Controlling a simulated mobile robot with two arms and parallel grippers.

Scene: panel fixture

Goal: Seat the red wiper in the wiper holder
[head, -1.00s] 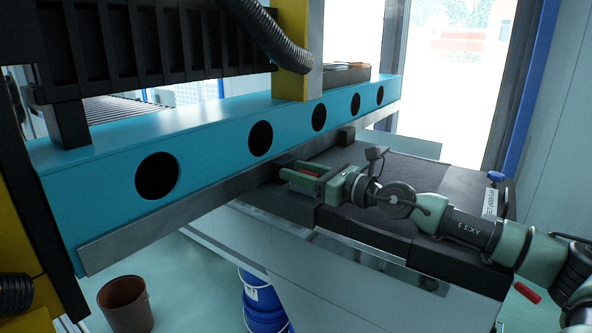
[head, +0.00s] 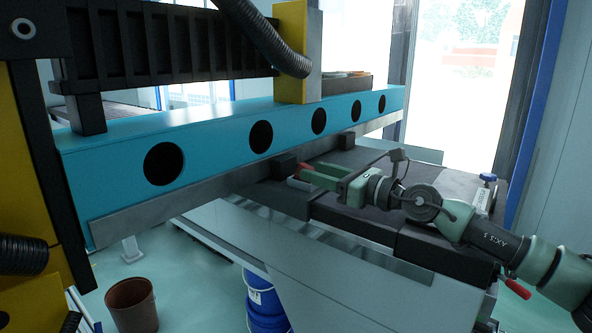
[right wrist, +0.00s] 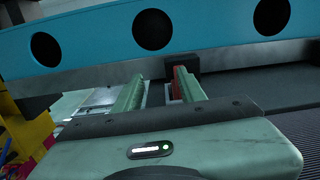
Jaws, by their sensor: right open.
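The red wiper (head: 303,167) shows as a small red piece at the tips of my right gripper (head: 313,172), by the beam. A pale, low piece (head: 299,184) below it may be the wiper holder; much of it is hidden. In the right wrist view, the red wiper (right wrist: 181,78) stands just beyond the right-hand finger, with a pale frame (right wrist: 174,93) beside it. The right gripper (right wrist: 160,90) is open with a gap between its fingers. I cannot tell whether the wiper is fully seated. My left gripper is not in view.
A long blue beam (head: 210,143) with round holes runs just behind the gripper. Black blocks (head: 285,165) stand under its edge. The dark bench top (head: 420,170) lies beneath my right arm. A brown bucket (head: 131,304) and a blue bucket (head: 264,300) stand on the floor.

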